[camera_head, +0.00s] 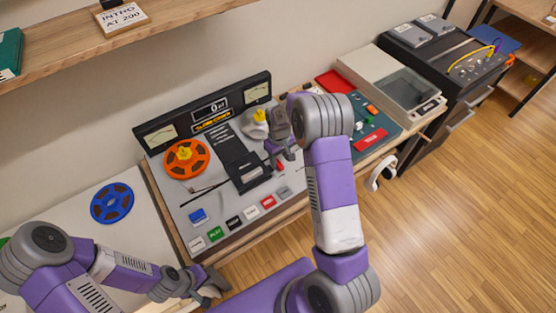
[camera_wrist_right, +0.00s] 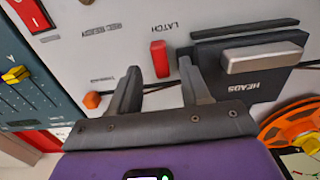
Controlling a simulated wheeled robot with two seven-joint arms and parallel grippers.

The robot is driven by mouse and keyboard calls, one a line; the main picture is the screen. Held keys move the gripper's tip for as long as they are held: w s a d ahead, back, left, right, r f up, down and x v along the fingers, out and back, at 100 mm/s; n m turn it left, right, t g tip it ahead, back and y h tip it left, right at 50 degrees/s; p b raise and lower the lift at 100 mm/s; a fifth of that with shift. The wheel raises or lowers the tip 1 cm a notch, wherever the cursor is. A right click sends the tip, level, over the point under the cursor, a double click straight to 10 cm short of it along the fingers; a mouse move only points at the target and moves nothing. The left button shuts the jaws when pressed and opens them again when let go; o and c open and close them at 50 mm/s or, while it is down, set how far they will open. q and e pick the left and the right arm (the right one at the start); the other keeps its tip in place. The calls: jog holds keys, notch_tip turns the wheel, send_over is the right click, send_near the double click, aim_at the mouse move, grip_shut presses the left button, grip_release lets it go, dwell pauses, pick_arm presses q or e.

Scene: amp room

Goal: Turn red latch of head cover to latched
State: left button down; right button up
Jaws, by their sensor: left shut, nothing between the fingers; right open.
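The red latch (camera_wrist_right: 158,58) is a small upright block beside the printed word LATCH on the pale deck in the right wrist view. My right gripper (camera_wrist_right: 159,68) is open, with its fingertips to either side of the latch in the picture. I cannot tell whether they touch it. The dark head cover (camera_wrist_right: 236,85), marked HEADS with a grey bar, is to the right of the latch. My left gripper (camera_head: 212,290) is shut and empty at the lower left.
The tape machine has an orange reel (camera_head: 186,159), meters along its back, and several coloured buttons at its front. An orange knob (camera_wrist_right: 92,100) is left of my right fingers. A blue reel (camera_head: 111,203) lies on the left table. A panel with a red block (camera_head: 369,140) stands right.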

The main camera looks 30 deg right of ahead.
aim_at(279, 163)
notch_tip(279, 163, down, 3)
jog(key=shift+w+f, duration=0.15)
jog(key=shift+f, duration=0.05)
jog(key=shift+c, duration=0.3)
grip_shut()
